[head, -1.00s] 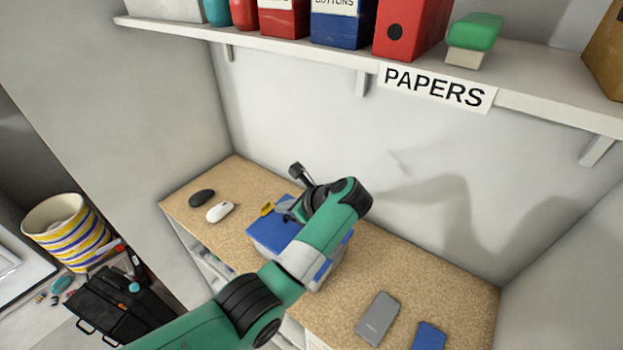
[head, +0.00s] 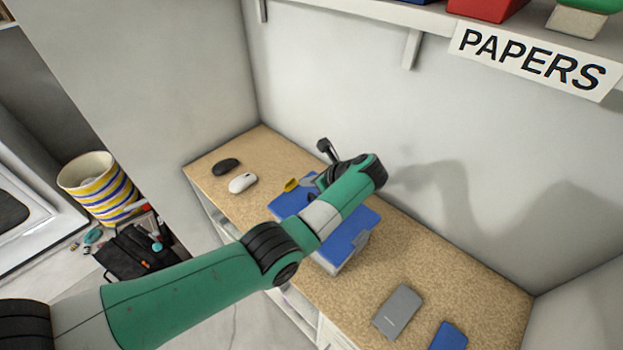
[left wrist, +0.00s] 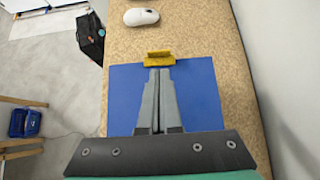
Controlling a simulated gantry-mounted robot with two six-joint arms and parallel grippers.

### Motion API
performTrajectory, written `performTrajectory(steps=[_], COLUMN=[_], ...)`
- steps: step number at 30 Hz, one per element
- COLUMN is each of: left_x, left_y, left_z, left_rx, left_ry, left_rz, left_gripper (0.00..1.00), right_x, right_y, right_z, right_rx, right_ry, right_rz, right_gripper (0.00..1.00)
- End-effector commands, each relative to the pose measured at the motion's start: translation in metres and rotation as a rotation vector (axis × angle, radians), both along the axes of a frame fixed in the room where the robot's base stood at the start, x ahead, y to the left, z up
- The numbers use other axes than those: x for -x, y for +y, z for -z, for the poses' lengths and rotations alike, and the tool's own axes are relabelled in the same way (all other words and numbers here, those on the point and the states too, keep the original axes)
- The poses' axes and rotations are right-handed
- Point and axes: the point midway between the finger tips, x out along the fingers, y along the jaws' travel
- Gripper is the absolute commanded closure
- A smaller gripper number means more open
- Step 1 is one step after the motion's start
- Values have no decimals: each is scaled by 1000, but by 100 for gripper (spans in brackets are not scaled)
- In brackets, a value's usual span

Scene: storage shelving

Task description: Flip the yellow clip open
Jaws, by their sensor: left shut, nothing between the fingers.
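The yellow clip (left wrist: 159,58) sits at the edge of the blue lid (left wrist: 200,95) in the left wrist view; it also shows in the head view (head: 291,185). The blue lid tops a light box (head: 345,262) on the cork-coloured shelf. My left gripper (left wrist: 159,68) is shut, with nothing between its fingers. Its fingertips are over the lid, at the near side of the clip; I cannot tell whether they touch it. In the head view my left arm hides part of the lid. My right gripper is not in view.
A white mouse (head: 242,183) and a black mouse (head: 226,167) lie beyond the clip. A grey slab (head: 398,311) and a blue slab (head: 448,337) lie on the right. A wall stands behind, with an upper shelf labelled PAPERS (head: 532,60).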

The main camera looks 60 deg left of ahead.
Motion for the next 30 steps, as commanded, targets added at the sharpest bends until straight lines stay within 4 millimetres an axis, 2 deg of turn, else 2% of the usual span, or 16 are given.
performTrajectory(steps=[3, 10, 24, 30], left_x=[6, 12, 13, 21], left_y=[17, 38, 41, 51], left_z=[16, 36, 39, 37], left_rx=[1, 1, 0, 0], left_ry=[5, 0, 0, 1], left_rz=[-2, -1, -1, -16], left_gripper=[100, 100, 100, 100], right_x=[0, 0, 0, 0], right_y=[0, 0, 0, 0], right_z=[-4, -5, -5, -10], right_rx=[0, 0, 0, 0], right_ry=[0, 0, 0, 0], right_rz=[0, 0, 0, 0], right_gripper=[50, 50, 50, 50])
